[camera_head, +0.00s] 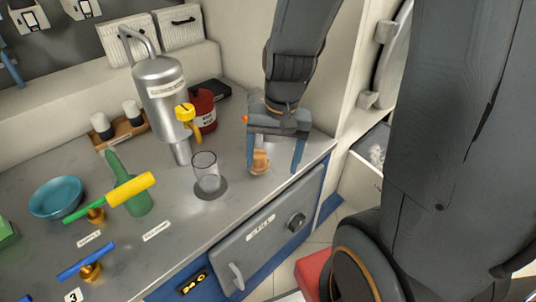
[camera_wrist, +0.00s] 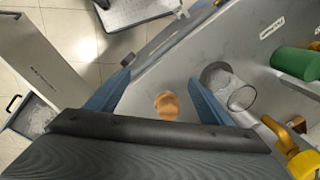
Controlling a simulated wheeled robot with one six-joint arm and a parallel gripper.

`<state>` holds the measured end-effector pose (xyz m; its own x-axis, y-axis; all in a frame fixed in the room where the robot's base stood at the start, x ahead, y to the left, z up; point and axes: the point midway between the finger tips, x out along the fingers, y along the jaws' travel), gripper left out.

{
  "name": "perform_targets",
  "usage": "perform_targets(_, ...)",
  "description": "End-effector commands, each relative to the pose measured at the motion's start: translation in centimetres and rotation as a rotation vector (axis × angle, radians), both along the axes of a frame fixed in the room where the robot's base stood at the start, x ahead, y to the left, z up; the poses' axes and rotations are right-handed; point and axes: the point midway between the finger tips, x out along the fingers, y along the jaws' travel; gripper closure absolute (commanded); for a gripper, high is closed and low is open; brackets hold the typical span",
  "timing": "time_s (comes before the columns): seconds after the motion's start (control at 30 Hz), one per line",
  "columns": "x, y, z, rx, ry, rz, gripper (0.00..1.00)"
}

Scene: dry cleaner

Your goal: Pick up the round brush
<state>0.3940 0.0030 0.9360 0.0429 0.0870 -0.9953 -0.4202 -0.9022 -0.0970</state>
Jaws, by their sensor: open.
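A small round orange-brown object, which looks like the round brush (camera_head: 260,160), stands on the grey counter (camera_head: 225,220) near its right front edge. In the wrist view the brush (camera_wrist: 167,106) shows from above as a round tan top. My gripper (camera_head: 273,169) is open and points down over it, with one blue finger on each side. In the wrist view the brush lies between the fingers of my gripper (camera_wrist: 160,82), with gaps on both sides. I see no contact.
A clear glass (camera_head: 207,175) stands just left of the brush. A metal canister (camera_head: 160,85) with a yellow handle (camera_head: 186,114) and a red container (camera_head: 201,110) stand behind.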

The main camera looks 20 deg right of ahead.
Motion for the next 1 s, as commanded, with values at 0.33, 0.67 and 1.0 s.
perform_targets(0.33, 8.8, -2.6, -3.8, 0.301, 0.203, -1.244, 0.26)
perform_targets(0.67, 11.1, -2.6, -6.4, 0.367, 0.260, -1.496, 0.26)
perform_targets(1.0, 12.1, -1.2, -9.4, 0.365, 0.259, -1.491, 0.26)
